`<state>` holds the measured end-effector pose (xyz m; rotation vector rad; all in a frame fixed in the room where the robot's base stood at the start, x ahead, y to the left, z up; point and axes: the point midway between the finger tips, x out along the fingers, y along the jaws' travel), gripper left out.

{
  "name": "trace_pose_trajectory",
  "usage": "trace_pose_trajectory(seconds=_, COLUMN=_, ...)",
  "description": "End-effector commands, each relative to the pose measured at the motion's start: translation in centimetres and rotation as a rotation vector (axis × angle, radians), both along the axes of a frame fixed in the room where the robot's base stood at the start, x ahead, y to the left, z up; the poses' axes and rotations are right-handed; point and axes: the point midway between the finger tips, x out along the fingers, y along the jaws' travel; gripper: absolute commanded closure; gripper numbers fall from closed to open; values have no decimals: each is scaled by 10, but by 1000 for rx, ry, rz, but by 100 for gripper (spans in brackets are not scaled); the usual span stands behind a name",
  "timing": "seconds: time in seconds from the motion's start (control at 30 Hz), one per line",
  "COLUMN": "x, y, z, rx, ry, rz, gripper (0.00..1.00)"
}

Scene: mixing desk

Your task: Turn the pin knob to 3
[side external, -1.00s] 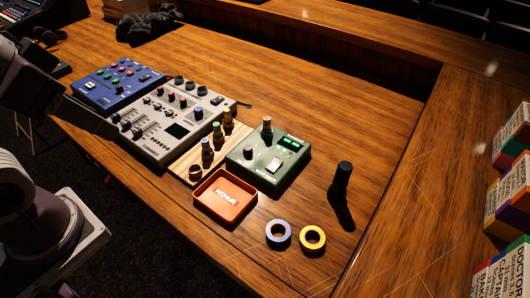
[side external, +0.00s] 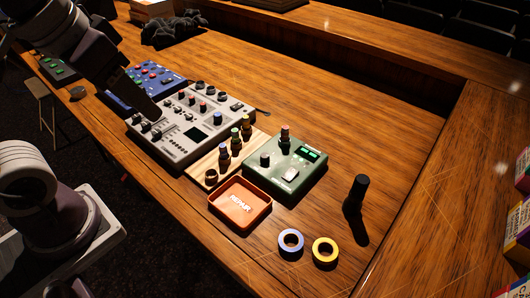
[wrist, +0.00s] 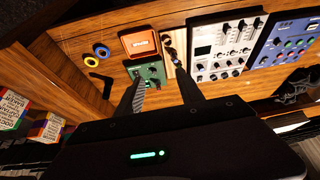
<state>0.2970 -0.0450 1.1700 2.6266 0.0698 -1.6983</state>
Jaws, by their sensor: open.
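The green box (side external: 285,168) stands on the desk with a short dark knob (side external: 265,159), a taller knob with a reddish top (side external: 285,133), a pale button and a lit green display. I cannot tell which knob is the pin knob, nor read its setting. The box also shows in the wrist view (wrist: 157,70), beyond and partly between my fingertips. My gripper (wrist: 160,76) is open with nothing between its fingers. In the side view its dark end (side external: 143,98) hangs near the left part of the grey mixer (side external: 190,121), apart from the green box.
A wooden rack (side external: 203,178) with several coloured-top pegs stands between mixer and box. A red REPAIR tray (side external: 214,204), blue (side external: 281,241) and yellow (side external: 315,251) tape rings lie in front. A black cylinder (side external: 357,190) stands right. The desk behind the box is clear.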

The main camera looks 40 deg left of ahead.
Motion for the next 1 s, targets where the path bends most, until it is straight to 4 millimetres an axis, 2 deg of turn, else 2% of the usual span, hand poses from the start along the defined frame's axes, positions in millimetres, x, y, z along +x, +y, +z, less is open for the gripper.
trace_pose_trajectory(seconds=0.03, x=28, y=-1, z=0, rx=7, ry=51, rz=20, gripper=55)
trace_pose_trajectory(seconds=0.17, x=108, y=-8, z=-20, rx=10, ry=161, rz=87, gripper=55)
trace_pose_trajectory(seconds=0.2, x=132, y=-11, z=-34, rx=8, ry=196, rz=108, gripper=55)
trace_pose_trajectory(seconds=0.27, x=166, y=-16, z=-60, rx=3, ry=246, rz=139, gripper=55)
trace_pose_trajectory(seconds=0.3, x=186, y=-21, z=-80, rx=-4, ry=277, rz=161, gripper=55)
trace_pose_trajectory(seconds=0.4, x=225, y=-30, z=-133, rx=-20, ry=346, rz=214, gripper=55)
trace_pose_trajectory(seconds=0.5, x=246, y=-37, z=-177, rx=-34, ry=392, rz=259, gripper=55)
trace_pose_trajectory(seconds=0.6, x=255, y=-41, z=-202, rx=-42, ry=418, rz=285, gripper=55)
trace_pose_trajectory(seconds=1.0, x=255, y=-38, z=-270, rx=-43, ry=426, rz=291, gripper=55)
